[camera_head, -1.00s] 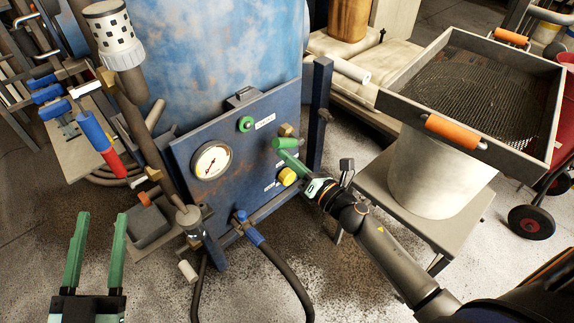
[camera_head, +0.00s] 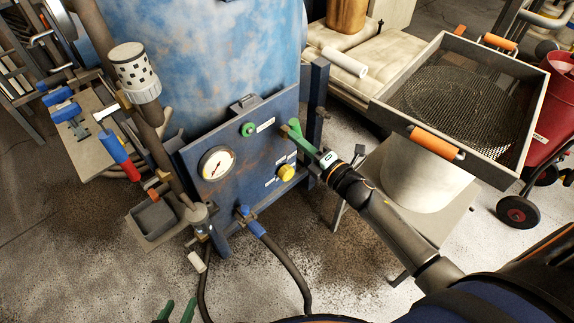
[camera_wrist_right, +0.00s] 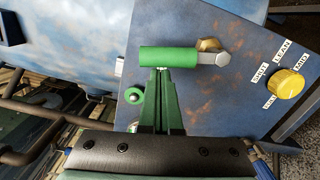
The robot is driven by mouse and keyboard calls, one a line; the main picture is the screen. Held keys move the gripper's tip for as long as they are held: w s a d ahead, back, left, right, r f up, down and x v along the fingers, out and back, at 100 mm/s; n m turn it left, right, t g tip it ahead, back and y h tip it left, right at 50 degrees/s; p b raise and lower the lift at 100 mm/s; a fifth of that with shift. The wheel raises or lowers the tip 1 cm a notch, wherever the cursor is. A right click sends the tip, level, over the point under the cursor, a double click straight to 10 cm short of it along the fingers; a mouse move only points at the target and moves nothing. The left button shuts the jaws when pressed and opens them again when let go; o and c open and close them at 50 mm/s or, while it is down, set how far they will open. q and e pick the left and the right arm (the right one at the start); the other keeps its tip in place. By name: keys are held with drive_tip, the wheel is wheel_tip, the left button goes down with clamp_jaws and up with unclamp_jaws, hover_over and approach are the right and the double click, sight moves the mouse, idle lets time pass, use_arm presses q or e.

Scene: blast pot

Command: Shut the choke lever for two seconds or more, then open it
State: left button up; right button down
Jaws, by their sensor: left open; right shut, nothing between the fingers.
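The choke lever (camera_head: 295,127) has a green sleeve handle and sits on the upper right of the blue panel. In the right wrist view its handle (camera_wrist_right: 168,57) lies left of a brass pivot, joined by a short grey arm. In the head view the handle now points roughly upward. My right gripper (camera_head: 300,137) is shut and empty. Its tips are right at the handle's side in the wrist view (camera_wrist_right: 159,74); whether they touch I cannot tell. My left gripper (camera_head: 177,309) is open, with only its green fingertips showing at the bottom edge.
The panel carries a gauge (camera_head: 216,163), a green round knob (camera_head: 248,129) and a yellow knob (camera_head: 286,173) with labels. A blue post (camera_head: 316,95) stands right of it. A sieve tray (camera_head: 470,100) is further right. A hose (camera_head: 285,262) hangs below.

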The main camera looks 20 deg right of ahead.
drive_tip(key=shift+w+d+r+m+p, duration=0.2)
drive_tip(key=shift+d+m+p, duration=0.15)
drive_tip(key=shift+m, duration=0.2)
drive_tip(key=shift+w+d+r+m+p, duration=0.1)
drive_tip(key=shift+d+r+m+p, duration=0.1)
drive_tip(key=shift+d+m+p, duration=0.25)
use_arm(q)
drive_tip(key=shift+d+r, duration=0.15)
drive_tip(key=shift+r, duration=0.7)
use_arm(e)
drive_tip(key=shift+m, duration=0.3)
use_arm(q)
drive_tip(key=shift+f, duration=0.1)
use_arm(e)
drive_tip(key=shift+d, duration=0.1)
